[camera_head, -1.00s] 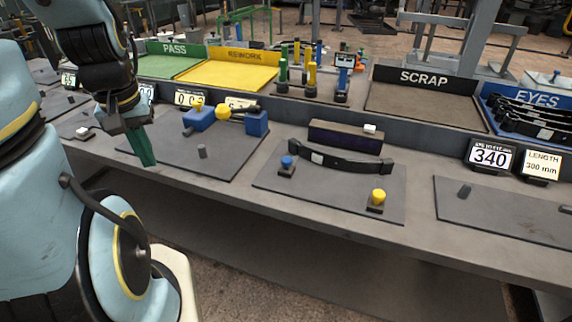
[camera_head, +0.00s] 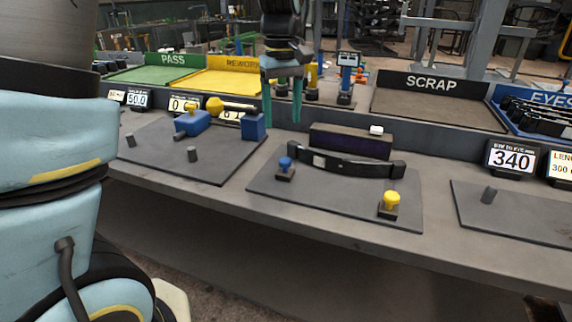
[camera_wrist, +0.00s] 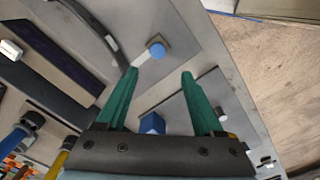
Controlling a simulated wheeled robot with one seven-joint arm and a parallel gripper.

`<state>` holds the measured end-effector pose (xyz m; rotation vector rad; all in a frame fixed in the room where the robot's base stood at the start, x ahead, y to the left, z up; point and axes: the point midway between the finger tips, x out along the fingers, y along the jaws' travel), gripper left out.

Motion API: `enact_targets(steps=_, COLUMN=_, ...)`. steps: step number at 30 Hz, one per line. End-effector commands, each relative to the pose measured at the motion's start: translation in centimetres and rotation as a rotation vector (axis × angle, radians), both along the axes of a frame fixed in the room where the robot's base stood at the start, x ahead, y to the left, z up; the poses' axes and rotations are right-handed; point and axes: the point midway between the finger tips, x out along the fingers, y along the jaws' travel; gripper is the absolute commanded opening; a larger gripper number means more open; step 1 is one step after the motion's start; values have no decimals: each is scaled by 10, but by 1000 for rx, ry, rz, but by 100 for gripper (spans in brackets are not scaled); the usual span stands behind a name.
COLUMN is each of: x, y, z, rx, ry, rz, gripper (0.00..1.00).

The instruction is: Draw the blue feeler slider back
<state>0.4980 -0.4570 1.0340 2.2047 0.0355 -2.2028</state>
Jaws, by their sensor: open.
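The blue feeler slider (camera_head: 285,168) is a small blue knob on a dark block near the left end of a curved black leaf spring (camera_head: 350,166). It also shows in the wrist view (camera_wrist: 157,50), beyond the fingertips and near the spring's end. A yellow knob (camera_head: 391,201) stands at the right front of the same dark plate (camera_head: 320,205). My gripper (camera_head: 283,117) is open and empty, its two green fingers pointing down, above and behind the blue slider. In the wrist view my gripper (camera_wrist: 160,75) has its fingers spread, with the slider's knob between their lines.
A dark box (camera_head: 350,141) with a white button stands behind the spring. To the left, another plate (camera_head: 165,150) holds blue blocks and a peg. A 340 display (camera_head: 511,159) stands at right. The bench front is clear.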

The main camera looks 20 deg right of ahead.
Motion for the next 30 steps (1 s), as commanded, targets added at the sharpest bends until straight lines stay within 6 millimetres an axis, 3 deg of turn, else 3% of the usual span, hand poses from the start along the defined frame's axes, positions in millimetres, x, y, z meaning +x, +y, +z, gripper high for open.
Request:
enact_targets(steps=5, x=-2, y=-6, z=-10, rx=5, ry=3, rz=3, gripper=69)
enact_targets(steps=21, x=-2, y=-5, z=-97, rx=4, ry=2, rz=4, gripper=69)
enact_targets(steps=30, x=-2, y=-5, z=-108, rx=2, ry=0, rz=2, gripper=69)
